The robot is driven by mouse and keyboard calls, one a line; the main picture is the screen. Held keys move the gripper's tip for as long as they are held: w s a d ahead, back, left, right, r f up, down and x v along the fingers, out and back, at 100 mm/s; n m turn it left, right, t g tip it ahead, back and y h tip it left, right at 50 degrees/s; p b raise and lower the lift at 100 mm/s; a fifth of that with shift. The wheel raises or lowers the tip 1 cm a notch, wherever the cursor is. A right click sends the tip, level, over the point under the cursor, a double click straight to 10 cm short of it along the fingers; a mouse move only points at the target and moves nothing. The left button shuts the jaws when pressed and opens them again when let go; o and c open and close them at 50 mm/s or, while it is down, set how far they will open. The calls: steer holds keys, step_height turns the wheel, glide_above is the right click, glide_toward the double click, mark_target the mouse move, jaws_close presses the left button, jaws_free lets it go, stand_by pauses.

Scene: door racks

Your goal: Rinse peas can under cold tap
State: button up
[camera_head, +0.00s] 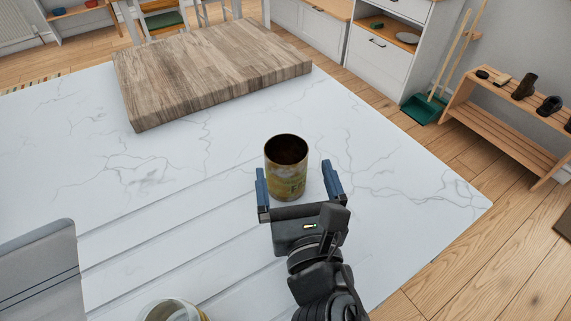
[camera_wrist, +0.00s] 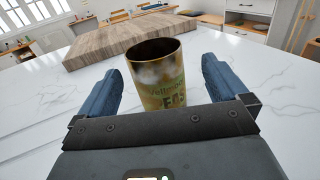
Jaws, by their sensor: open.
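An open, empty-looking can (camera_head: 287,172) with a yellow-green label stands upright on the white marble counter (camera_head: 190,180). Its inside looks dark brown. In the wrist view the can (camera_wrist: 158,84) shows part of a printed label, with dirty-looking smears on its side. My gripper (camera_head: 297,172) is open, with its blue fingers on either side of the can and a gap to each. In the wrist view the fingers (camera_wrist: 160,82) also flank the can without touching it. No tap is clearly in view.
A thick wooden board (camera_head: 210,65) lies behind the can. Grooves run across the counter to the left, toward a grey metal edge (camera_head: 40,270). Another open container (camera_head: 172,310) is cut off at the bottom. The counter right of my gripper is clear up to its edge.

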mark_target(290, 170)
steer(key=w, duration=0.1)
steer(key=w+a, duration=0.1)
steer(key=w, duration=0.1)
steer(key=shift+w+a+r+p, duration=0.2)
steer(key=shift+r+p, duration=0.05)
steer(key=shift+p, duration=0.1)
steer(key=shift+w+a, duration=0.1)
steer(key=shift+w, duration=0.55)
steer(key=shift+f, duration=0.1)
steer(key=shift+c, duration=0.2)
steer(key=c, duration=1.1)
steer(key=shift+o, duration=0.2)
